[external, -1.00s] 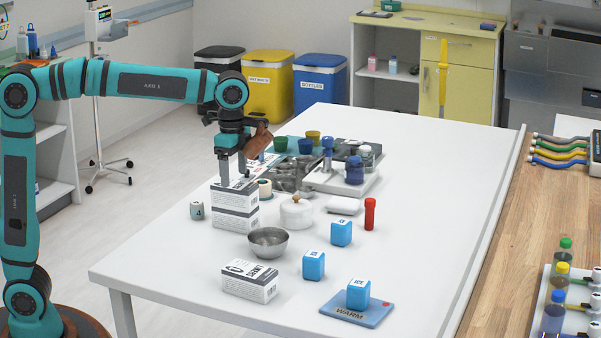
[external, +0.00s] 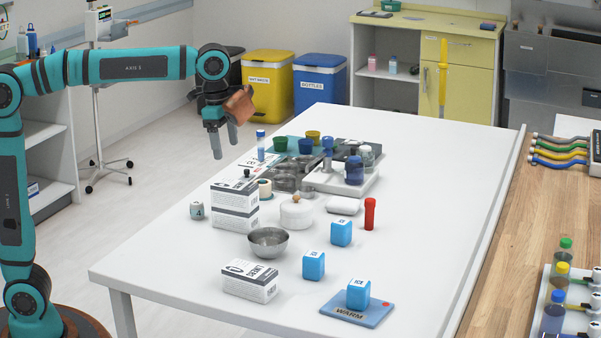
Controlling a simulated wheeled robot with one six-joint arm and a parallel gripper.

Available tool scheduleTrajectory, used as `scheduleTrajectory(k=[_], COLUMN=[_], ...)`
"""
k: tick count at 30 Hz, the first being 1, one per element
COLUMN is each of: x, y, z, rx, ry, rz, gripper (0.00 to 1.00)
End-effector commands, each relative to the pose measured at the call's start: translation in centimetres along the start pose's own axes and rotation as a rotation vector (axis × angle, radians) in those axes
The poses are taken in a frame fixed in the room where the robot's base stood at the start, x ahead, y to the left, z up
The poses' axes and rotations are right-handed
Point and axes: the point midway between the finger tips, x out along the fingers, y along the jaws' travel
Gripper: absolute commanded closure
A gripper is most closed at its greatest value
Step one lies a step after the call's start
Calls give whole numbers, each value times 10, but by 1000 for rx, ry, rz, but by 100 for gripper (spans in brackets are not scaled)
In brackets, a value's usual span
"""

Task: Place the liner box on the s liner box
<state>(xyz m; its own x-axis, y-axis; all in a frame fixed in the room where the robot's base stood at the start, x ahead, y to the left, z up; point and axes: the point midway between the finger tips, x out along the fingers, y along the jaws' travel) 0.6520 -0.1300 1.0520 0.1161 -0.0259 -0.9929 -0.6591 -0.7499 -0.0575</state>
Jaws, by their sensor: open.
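Two white-and-grey boxes are stacked on the white table, left of its middle. The upper box (external: 234,195) rests on the lower box (external: 235,218), roughly aligned with it. Another white-and-grey box, lettered LINERS (external: 250,281), lies by itself nearer the table's front edge. I cannot read the labels on the stacked pair. My gripper (external: 225,147) is open and empty, pointing down in the air above the stack, clear of it.
A metal bowl (external: 268,243), a white lidded pot (external: 296,214) and blue ICE blocks (external: 341,233) stand right of the stack. The table's right side is clear.

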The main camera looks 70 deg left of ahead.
Motion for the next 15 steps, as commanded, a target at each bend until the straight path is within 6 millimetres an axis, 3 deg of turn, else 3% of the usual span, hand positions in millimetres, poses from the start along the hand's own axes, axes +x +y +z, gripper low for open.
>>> scheduleTrajectory(k=[15], x=[-57], y=[11], z=[108], rx=[-272], ry=[490], rz=[-250], gripper=[24])
